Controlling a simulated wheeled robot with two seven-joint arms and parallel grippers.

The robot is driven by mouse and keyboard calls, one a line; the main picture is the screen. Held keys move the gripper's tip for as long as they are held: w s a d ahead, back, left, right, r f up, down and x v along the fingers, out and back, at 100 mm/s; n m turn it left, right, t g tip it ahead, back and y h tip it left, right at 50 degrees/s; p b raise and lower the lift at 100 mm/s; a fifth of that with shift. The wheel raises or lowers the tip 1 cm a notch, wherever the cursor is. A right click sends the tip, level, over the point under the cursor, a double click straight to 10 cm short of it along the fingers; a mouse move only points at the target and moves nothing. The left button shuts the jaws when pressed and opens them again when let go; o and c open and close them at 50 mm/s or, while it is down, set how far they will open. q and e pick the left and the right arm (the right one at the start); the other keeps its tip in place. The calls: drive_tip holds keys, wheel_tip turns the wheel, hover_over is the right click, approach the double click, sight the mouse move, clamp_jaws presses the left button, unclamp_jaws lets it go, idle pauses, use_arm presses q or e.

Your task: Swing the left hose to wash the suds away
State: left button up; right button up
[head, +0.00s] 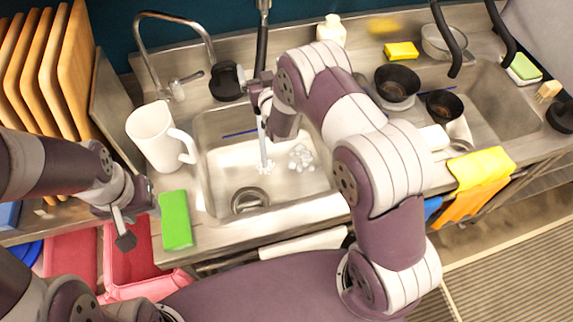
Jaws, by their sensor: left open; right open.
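The left hose (262,45) hangs down, black, over the left sink (215,160). A thin pale stream of water (263,150) falls below it into the basin. White suds (301,157) lie on the basin floor to the right of the stream, and a smaller patch lies at its foot. My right gripper (262,92) is at the hose's lower end, open; the arm partly hides it, and I cannot tell whether it touches the hose. My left gripper (122,226) is open and empty, left of the sink, near the green sponge.
A white pitcher (152,135) and a green sponge (176,219) stand close to the sink's left side. A curved faucet (165,14) is behind. Black bowls (397,82) and a second sink (500,105) are to the right. Pink bins (130,260) are below left.

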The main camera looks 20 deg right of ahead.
drive_tip(key=s+d, duration=0.1)
drive_tip(key=d, duration=0.6)
drive_tip(key=shift+d+b, duration=0.2)
drive_tip(key=shift+b, duration=0.15)
drive_tip(key=shift+f, duration=0.1)
drive_tip(key=shift+d+b, duration=0.7)
drive_tip(key=shift+d, duration=1.7)
drive_tip(key=s+p, duration=0.2)
drive_tip(key=s, duration=0.5)
drive_tip(key=shift+s+a, duration=0.15)
drive_tip(key=shift+s, duration=0.2)
drive_tip(key=shift+r, duration=0.2)
